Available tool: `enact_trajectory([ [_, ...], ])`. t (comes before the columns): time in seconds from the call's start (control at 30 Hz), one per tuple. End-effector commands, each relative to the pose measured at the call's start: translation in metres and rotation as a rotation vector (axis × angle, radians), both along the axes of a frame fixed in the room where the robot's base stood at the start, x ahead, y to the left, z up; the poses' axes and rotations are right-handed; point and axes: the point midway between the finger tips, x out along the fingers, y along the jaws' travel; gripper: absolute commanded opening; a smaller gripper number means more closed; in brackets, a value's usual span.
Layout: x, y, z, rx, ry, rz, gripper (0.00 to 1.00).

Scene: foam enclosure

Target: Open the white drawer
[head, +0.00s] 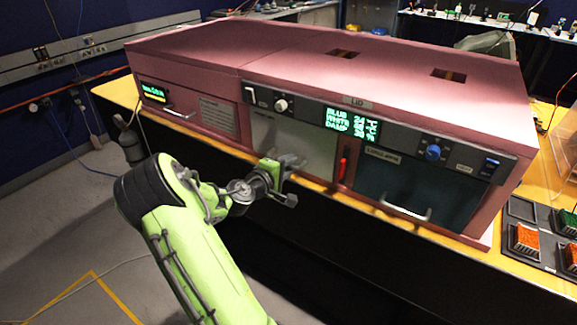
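The white drawer (308,143) is the pale front panel in the middle of the pink enclosure. Its front looks flush with the enclosure, so it appears shut. Its handle does not show; my gripper covers the lower part of the panel. My gripper (289,180) is in front of the drawer's lower edge, with its two fingers apart and nothing visible between them. I cannot tell whether it touches the drawer.
A teal drawer (376,187) with a pale bar handle is to the right, past a red handle (342,169). Knobs and a lit display (352,124) sit above. Trays of orange and green pieces (526,238) lie at far right.

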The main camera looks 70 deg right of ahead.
Motion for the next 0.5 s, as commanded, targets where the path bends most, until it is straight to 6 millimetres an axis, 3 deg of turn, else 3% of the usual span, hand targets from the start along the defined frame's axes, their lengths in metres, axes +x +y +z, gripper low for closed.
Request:
enact_trajectory([
  [0.3, -0.0011, -0.0067, -0.0010, 0.000, 0.000, 0.000, 0.30],
  [0.5, -0.0010, -0.0065, -0.0011, 0.000, -0.001, 0.000, 0.01],
])
